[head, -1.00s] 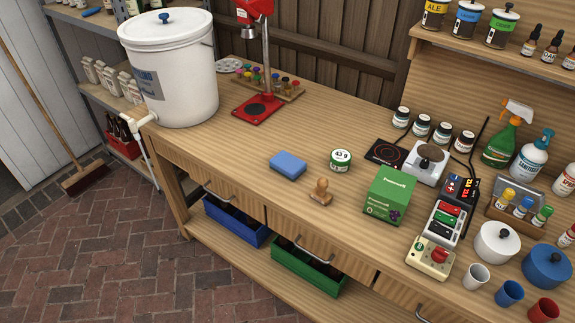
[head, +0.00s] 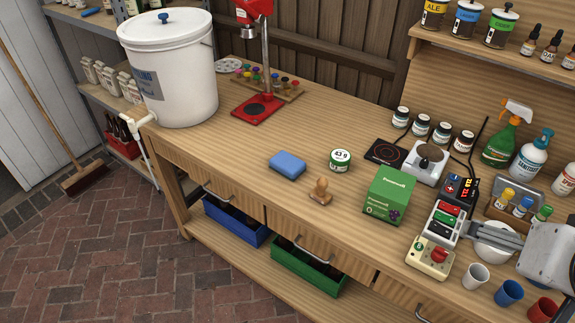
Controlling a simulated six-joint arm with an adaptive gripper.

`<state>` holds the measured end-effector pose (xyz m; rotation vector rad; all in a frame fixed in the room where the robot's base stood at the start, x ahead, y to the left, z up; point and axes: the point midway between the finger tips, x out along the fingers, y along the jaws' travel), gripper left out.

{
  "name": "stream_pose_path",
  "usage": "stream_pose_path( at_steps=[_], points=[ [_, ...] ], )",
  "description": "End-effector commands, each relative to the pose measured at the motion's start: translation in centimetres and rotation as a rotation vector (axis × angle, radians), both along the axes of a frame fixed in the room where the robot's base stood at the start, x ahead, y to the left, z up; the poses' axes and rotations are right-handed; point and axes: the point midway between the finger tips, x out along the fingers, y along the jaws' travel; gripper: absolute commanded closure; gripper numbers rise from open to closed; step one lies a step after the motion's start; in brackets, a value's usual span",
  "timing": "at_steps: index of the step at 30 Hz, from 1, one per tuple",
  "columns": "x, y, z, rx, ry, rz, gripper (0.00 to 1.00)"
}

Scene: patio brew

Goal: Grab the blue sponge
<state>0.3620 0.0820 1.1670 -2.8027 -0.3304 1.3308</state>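The blue sponge (head: 288,165) lies flat on the wooden workbench (head: 235,137), left of the middle of the bench. Its top and front side are in plain view and nothing covers it.
A wooden stamp (head: 320,191), a small round jar (head: 340,160) and a green box (head: 389,195) stand between sponge and gripper. A button box (head: 443,222), a beige control box (head: 429,258) and cups crowd the right. The bench left of the sponge is clear.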

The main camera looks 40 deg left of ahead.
Motion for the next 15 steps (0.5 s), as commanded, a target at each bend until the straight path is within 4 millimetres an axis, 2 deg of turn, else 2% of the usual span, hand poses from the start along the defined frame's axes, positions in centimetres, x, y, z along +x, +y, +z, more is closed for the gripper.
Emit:
stream_pose_path(
  at_steps=[3,15],
  points=[
    [3.0,2.6,1.1,0.032,-0.044,0.037,0.12],
    [11.6,11.1,4.1,0.137,-0.191,0.112,0.12]
  ],
)
